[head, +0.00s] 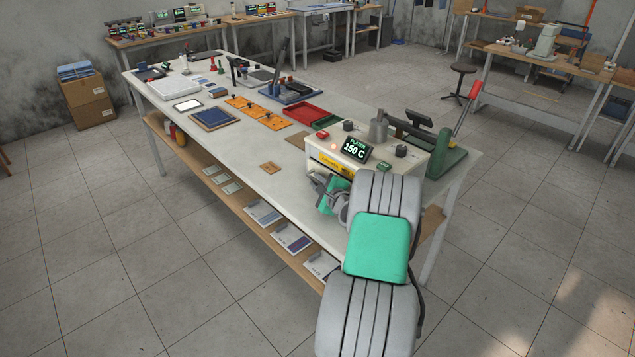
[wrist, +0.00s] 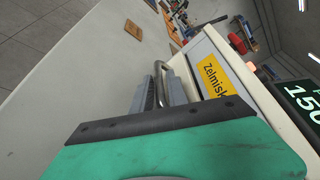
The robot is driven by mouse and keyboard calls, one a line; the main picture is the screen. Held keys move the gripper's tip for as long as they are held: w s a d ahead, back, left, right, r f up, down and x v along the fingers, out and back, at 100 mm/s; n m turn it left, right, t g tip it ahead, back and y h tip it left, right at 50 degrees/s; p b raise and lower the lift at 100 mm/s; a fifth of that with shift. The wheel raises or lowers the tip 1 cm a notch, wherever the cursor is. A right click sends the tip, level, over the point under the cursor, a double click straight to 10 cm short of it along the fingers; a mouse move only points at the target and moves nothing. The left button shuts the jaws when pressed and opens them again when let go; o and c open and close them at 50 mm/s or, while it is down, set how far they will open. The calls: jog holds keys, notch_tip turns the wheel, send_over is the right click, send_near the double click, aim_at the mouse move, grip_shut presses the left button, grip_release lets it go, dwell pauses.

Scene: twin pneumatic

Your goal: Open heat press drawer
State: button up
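The heat press (head: 375,152) is a cream box at the near right of the long table, with a display (head: 354,149) reading 150 C. The drawer looks closed, though my arm hides part of the front. The metal drawer handle (wrist: 160,70) is a curved bar left of the label. My gripper (wrist: 165,90) has one finger on each side of this bar and looks shut on it; it also shows in the head view (head: 322,190).
The white table (head: 240,155) carries orange plates (head: 258,112), a red tray (head: 297,117) and a blue-framed board (head: 213,117) left of the press. A brown square (head: 271,167) lies near the front edge. A shelf (head: 205,170) runs below. Floor in front is clear.

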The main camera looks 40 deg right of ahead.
grip_shut()
jog(key=shift+f, duration=0.1)
dwell(1.1)
